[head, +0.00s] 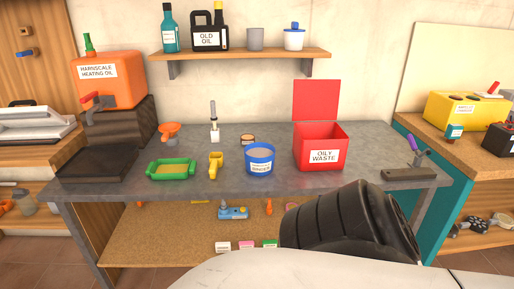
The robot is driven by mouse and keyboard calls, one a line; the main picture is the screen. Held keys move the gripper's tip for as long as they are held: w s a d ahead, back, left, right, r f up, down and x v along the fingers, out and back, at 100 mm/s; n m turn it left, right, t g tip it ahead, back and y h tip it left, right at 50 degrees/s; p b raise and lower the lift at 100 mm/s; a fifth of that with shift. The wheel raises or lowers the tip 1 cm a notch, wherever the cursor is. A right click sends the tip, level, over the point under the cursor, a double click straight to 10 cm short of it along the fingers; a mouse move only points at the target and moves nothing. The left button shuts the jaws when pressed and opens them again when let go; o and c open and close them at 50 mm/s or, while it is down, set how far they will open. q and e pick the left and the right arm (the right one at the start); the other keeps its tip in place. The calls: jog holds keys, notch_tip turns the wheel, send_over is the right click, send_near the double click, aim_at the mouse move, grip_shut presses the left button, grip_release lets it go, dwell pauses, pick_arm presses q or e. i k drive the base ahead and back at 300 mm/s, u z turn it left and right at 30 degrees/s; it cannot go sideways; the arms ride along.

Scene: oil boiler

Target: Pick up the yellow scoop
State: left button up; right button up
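The yellow scoop (216,166) rests on the grey bench top, between a green tray (171,179) on its left and a blue tub (260,174) on its right. It stands apart from both, and nothing covers it in this view. Neither of my grippers shows in the head view, so I cannot see whether they are open or shut.
A red oily waste bin (319,154) with its lid up stands right of the tub. An orange funnel-like piece (169,131) and an upright white-based tool (214,130) stand behind the scoop. An orange oil tank (108,78) is at left. A wooden shelf (240,56) hangs above.

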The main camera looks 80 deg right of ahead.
aim_at(215, 166)
jog(key=z, duration=0.25)
jog(key=i, duration=1.7)
jog(key=z, duration=3.05)
